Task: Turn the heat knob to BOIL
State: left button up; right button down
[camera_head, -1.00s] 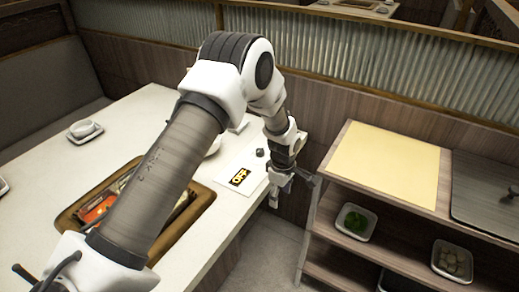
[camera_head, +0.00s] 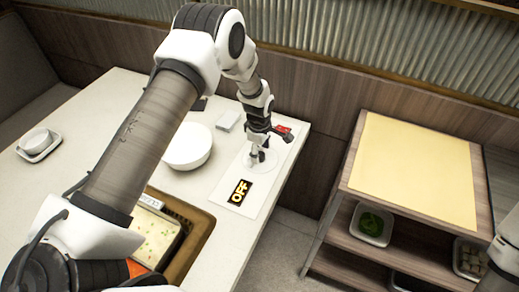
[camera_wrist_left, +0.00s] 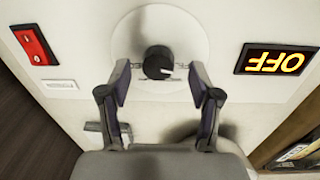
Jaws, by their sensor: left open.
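The heat knob (camera_wrist_left: 158,62) is a black round knob with a white pointer mark, on a pale round dial plate (camera_wrist_left: 190,35). My left gripper (camera_wrist_left: 160,76) is open, with one finger on each side of the knob; I cannot tell whether they touch it. In the head view my left gripper (camera_head: 257,158) points down over the dial at the table's right end and hides the knob. A black display (camera_head: 240,192) reads OFF in yellow-orange; it also shows upside down in the left wrist view (camera_wrist_left: 276,60). My right gripper is not in view.
A red switch (camera_head: 283,130) is behind the dial. A white bowl (camera_head: 187,147) and an inset pot with light broth (camera_head: 158,232) are to the left. A shelf unit (camera_head: 410,170) with food trays stands right, across a floor gap.

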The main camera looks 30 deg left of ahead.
pick_arm(q)
jog(key=shift+w+a+f, duration=0.15)
jog(key=shift+f, duration=0.4)
jog(key=shift+w+a+f, duration=0.1)
jog(key=shift+a+f, duration=0.05)
jog(key=shift+f, duration=0.35)
jog(key=shift+s+d+r, duration=0.1)
jog(key=shift+d+r, duration=0.1)
jog(key=c, duration=1.1)
jog(key=shift+c, duration=0.2)
